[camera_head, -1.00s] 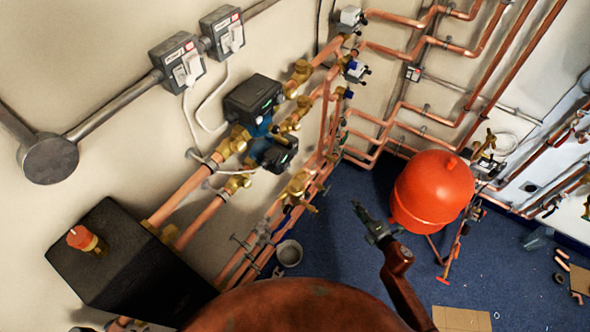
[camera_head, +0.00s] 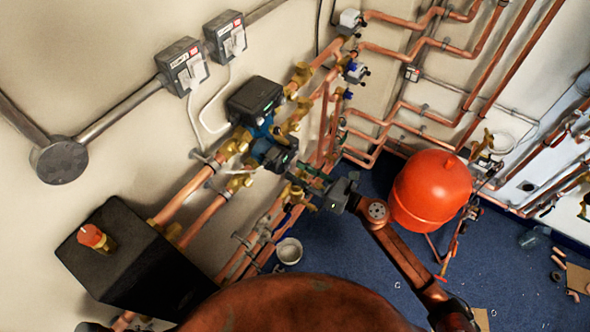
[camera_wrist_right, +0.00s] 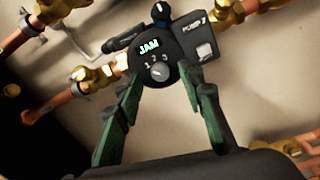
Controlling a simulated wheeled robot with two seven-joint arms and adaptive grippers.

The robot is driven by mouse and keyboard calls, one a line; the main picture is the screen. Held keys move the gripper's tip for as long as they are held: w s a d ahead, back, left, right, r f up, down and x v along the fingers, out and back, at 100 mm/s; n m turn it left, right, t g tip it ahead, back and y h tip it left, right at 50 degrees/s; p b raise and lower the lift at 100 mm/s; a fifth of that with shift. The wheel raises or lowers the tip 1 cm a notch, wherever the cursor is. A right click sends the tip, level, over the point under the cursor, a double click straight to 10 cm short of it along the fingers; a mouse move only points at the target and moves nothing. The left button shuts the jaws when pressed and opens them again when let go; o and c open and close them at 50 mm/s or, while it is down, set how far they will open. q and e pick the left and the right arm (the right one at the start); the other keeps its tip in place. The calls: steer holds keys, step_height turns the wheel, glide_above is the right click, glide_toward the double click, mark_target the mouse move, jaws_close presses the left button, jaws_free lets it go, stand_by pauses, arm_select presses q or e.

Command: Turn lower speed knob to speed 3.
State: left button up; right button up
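The lower pump (camera_head: 274,151) is dark with a blue body on the copper pipework at the wall. In the right wrist view, its round speed knob (camera_wrist_right: 159,71) is dark with a light mark, under a green lit display reading "JAM" (camera_wrist_right: 149,47). Small numerals surround the knob; its setting is too small to read surely. My right gripper (camera_head: 303,174) is close in front of this pump in the head view. Its two green-lined fingers (camera_wrist_right: 166,79) are spread, with the knob showing between their tips. I cannot tell whether they touch it. My left gripper is not in view.
The upper pump (camera_head: 253,100) sits just above, amid brass valves (camera_head: 235,142). A black box (camera_head: 130,255) with a red-topped valve stands at lower left. A red tank (camera_head: 430,190) is right of my right arm. The blue floor has open room.

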steer(key=shift+w+a, duration=0.4)
steer(key=shift+a, duration=0.2)
steer(key=shift+c, duration=0.6)
jaws_close()
